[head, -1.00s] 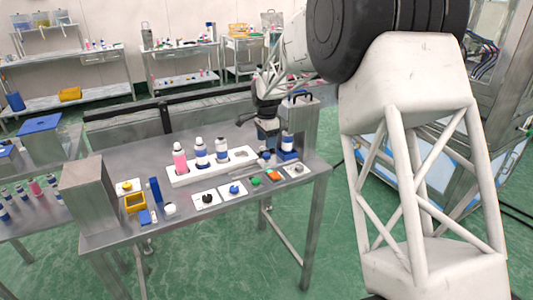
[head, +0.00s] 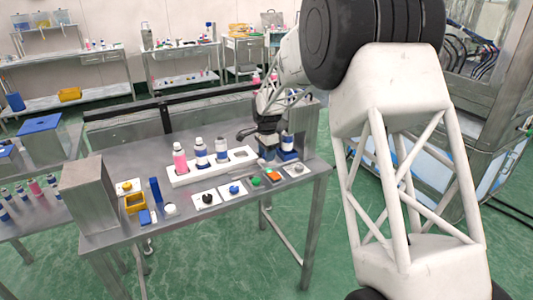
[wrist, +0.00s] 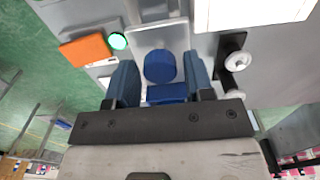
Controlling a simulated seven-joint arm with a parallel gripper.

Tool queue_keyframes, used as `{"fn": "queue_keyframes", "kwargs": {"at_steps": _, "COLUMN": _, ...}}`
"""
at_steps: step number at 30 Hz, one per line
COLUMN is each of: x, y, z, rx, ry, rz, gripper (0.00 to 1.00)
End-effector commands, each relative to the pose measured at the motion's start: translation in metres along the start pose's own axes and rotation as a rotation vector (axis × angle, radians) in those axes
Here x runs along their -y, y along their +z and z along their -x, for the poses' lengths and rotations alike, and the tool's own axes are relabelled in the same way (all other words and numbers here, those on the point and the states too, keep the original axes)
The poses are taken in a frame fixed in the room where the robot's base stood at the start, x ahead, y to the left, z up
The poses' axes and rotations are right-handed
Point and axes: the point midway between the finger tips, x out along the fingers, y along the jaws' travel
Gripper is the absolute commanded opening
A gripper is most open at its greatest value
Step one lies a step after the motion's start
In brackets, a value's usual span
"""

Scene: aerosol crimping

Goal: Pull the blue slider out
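In the wrist view, a blue block (wrist: 167,93), which looks like the slider's handle, lies between the two blue fingers of my gripper (wrist: 160,84). The fingers are apart, with a small gap on the block's left; contact on its right is unclear. A blue round piece (wrist: 160,66) sits just beyond the block on a pale grey plate (wrist: 170,36). In the head view, my gripper (head: 267,150) points down at the table's right end. The slider's handle is hidden there.
A white rack (head: 188,178) with several bottles stands left of my gripper on the steel table (head: 150,222). An orange button (head: 274,176) and a green button (head: 255,181) are near the front edge. A metal housing (head: 310,118) rises behind the bottle.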

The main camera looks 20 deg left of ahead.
Motion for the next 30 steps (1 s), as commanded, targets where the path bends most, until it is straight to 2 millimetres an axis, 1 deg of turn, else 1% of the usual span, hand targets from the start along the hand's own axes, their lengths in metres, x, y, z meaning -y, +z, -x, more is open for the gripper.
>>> {"fn": "queue_keyframes", "kwargs": {"at_steps": 1, "x": 0.0, "y": 0.0, "z": 0.0, "rx": 0.0, "ry": 0.0, "rz": 0.0, "gripper": 0.4}}
{"fn": "queue_keyframes", "kwargs": {"at_steps": 9, "x": 0.0, "y": 0.0, "z": 0.0, "rx": 0.0, "ry": 0.0, "rz": 0.0, "gripper": 0.0}}
{"fn": "queue_keyframes", "kwargs": {"at_steps": 14, "x": 0.0, "y": 0.001, "z": 0.0, "rx": 0.0, "ry": 0.0, "rz": 0.0, "gripper": 0.0}}
{"fn": "queue_keyframes", "kwargs": {"at_steps": 17, "x": 0.0, "y": 0.005, "z": 0.0, "rx": 0.0, "ry": 0.0, "rz": 0.001, "gripper": 0.0}}
{"fn": "queue_keyframes", "kwargs": {"at_steps": 23, "x": 0.0, "y": 0.024, "z": 0.001, "rx": 0.0, "ry": -0.001, "rz": 0.002, "gripper": 0.0}}
{"fn": "queue_keyframes", "kwargs": {"at_steps": 30, "x": 0.001, "y": 0.052, "z": 0.001, "rx": 0.0, "ry": -0.001, "rz": 0.002, "gripper": 0.0}}
